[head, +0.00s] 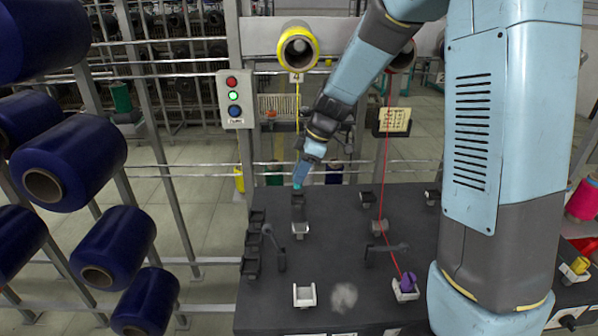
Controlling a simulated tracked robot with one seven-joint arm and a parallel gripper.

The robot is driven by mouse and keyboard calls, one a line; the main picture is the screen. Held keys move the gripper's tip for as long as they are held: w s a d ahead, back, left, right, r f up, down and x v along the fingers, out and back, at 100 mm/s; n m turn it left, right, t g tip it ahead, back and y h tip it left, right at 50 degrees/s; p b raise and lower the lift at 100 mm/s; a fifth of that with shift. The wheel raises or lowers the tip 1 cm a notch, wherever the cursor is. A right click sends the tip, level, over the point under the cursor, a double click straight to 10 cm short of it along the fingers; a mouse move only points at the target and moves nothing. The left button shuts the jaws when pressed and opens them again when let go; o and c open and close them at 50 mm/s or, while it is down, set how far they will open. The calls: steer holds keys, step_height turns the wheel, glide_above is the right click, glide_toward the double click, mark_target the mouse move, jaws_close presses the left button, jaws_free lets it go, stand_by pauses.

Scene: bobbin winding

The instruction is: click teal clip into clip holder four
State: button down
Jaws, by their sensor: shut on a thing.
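My gripper (301,176) is at the far edge of the dark table, pointing down. It is shut on the small teal clip (296,186), which shows only as a teal patch at the fingertips. A black clip holder (298,199) stands just below the teal clip in the picture. I cannot tell whether the clip touches it. Other black holders stand to the right (367,198) and at the far right (432,196). I can read no numbers on the holders, so which one is four is unclear. A small tag with a mark hangs under the yellow bobbin (299,46).
The dark table (320,270) carries several black blocks at left (252,268), two levers (273,248), a white cradle (304,295) and a purple piece (408,283) on a red thread (385,180). Blue bobbins (70,165) crowd the left. A button box (234,98) stands behind.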

steer(key=shift+f, duration=2)
steer(key=c, duration=0.9)
jaws_free()
steer(key=shift+o, duration=0.2)
steer(key=shift+r, duration=0.1)
steer(key=shift+r, duration=0.25)
step_height(320, 180, up, 2)
steer(key=shift+w+r, duration=0.1)
steer(key=shift+r, duration=0.15)
steer(key=s+d+r, duration=0.3)
steer(key=s+r, duration=0.6)
steer(key=s, duration=0.4)
steer(key=shift+s+d+r, duration=0.35)
